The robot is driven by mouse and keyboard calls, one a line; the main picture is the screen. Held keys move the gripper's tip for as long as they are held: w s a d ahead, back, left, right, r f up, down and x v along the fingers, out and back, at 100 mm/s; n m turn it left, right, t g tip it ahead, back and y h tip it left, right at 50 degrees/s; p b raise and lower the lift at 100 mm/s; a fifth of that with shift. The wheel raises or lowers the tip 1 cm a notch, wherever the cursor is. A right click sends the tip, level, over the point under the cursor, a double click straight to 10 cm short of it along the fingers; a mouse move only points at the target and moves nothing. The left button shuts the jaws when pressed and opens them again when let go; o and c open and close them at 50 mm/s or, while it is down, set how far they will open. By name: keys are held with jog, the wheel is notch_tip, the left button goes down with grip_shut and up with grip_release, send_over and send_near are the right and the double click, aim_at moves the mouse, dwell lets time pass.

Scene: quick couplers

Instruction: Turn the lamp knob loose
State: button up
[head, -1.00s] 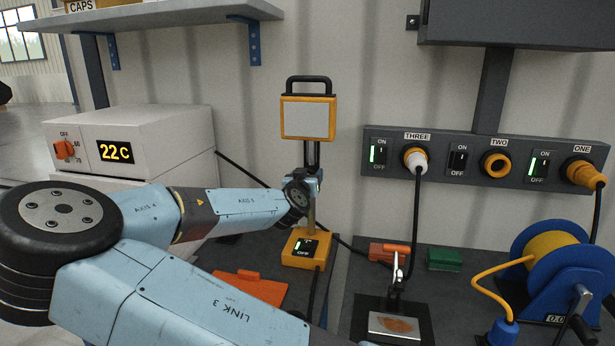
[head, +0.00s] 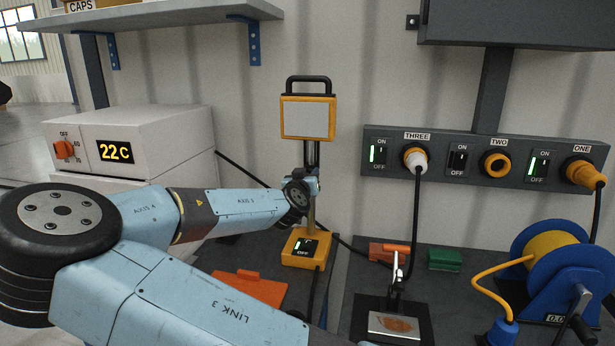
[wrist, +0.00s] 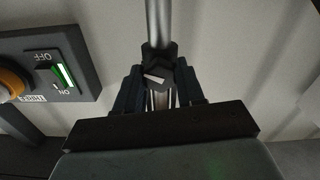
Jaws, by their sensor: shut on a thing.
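The lamp (head: 308,118) has a yellow frame, a pale panel and a black top handle. It stands upright on a grey post over a yellow base (head: 302,250) with a lit switch. In the wrist view the dark lamp knob (wrist: 155,70) with a white mark sits on the post (wrist: 159,22). My gripper (wrist: 158,90) is shut on the knob, one dark finger on each side. In the head view my wrist (head: 300,191) is at the post below the lamp head and hides the knob.
A socket panel (head: 480,158) on the wall is to the right, with plugs in THREE and ONE. A white heater box (head: 160,135) reading 22C is at left. A blue cable reel (head: 565,280), an orange plate (head: 245,288) and a green block (head: 444,259) are on the bench.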

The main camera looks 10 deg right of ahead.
dwell(0.3)
jog(key=o, duration=1)
jog(key=shift+o, duration=0.2)
jog(key=shift+a, duration=0.1)
jog(key=v, duration=1.3)
jog(key=shift+s, duration=0.3)
jog(key=shift+a+f, duration=0.1)
jog(key=shift+a, duration=0.05)
